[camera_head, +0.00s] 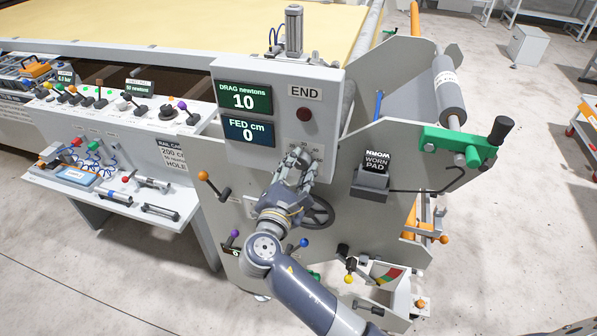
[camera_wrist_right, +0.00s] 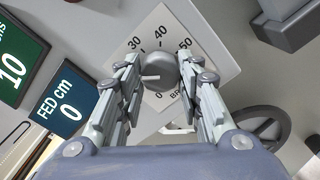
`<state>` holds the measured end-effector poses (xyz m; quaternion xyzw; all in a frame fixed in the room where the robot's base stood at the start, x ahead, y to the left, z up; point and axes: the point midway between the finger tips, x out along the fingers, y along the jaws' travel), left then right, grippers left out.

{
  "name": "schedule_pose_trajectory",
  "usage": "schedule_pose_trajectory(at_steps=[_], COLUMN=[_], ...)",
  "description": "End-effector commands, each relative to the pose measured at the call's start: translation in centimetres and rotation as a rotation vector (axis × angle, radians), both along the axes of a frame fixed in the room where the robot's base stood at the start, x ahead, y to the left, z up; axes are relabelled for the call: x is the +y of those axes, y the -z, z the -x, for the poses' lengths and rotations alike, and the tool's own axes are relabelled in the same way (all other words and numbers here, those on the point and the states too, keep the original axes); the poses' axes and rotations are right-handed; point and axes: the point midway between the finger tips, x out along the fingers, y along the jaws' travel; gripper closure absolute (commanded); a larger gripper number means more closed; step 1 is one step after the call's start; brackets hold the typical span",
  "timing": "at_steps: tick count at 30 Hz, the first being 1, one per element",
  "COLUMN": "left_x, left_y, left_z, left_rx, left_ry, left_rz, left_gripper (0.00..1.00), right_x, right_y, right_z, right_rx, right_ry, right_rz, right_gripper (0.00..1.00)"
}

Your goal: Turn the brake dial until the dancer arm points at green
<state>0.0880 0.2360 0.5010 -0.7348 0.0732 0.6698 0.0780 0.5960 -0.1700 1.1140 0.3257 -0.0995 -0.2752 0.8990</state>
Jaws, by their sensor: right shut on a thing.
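The brake dial (camera_wrist_right: 164,72) is a grey knob on a white numbered scale plate (camera_wrist_right: 150,22) in the right wrist view. Its pale pointer mark faces left, below the 30; the numbers there are hidden by a finger. My right gripper (camera_wrist_right: 165,80) is shut on the dial, one finger on each side. In the head view the right gripper (camera_head: 300,160) reaches the panel under the displays and mostly hides the dial. A red, yellow and green gauge (camera_head: 388,276) is low on the right; I cannot make out where the dancer arm points. My left gripper is out of view.
The drag display (camera_head: 244,99) reads 10 newtons and the fed display (camera_head: 249,131) reads 0 cm. A dark handwheel (camera_head: 320,211) is close beside my right wrist. A worn pad box (camera_head: 371,178) and a green crank bracket (camera_head: 455,145) stick out on the right.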

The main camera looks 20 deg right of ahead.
Motion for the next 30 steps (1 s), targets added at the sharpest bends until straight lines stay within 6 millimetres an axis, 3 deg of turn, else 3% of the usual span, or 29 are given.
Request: schedule_pose_trajectory(at_steps=[21, 22, 24, 30], left_x=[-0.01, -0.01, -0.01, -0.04], left_y=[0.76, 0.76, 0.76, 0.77], left_z=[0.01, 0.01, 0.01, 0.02], left_rx=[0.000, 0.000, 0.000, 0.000], left_ry=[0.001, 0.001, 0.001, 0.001], left_rz=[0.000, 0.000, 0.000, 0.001], left_gripper=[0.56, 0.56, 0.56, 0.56], right_x=[-0.02, -0.02, -0.02, 0.00], right_y=[-0.03, -0.04, -0.03, -0.04], right_z=[0.00, 0.00, 0.00, 0.00], right_rx=[-0.053, -0.053, -0.053, -0.053], right_ry=[0.001, 0.001, 0.001, 0.001], right_rz=[-0.077, -0.077, -0.077, -0.077], right_gripper=[0.90, 0.64, 0.48, 0.46])
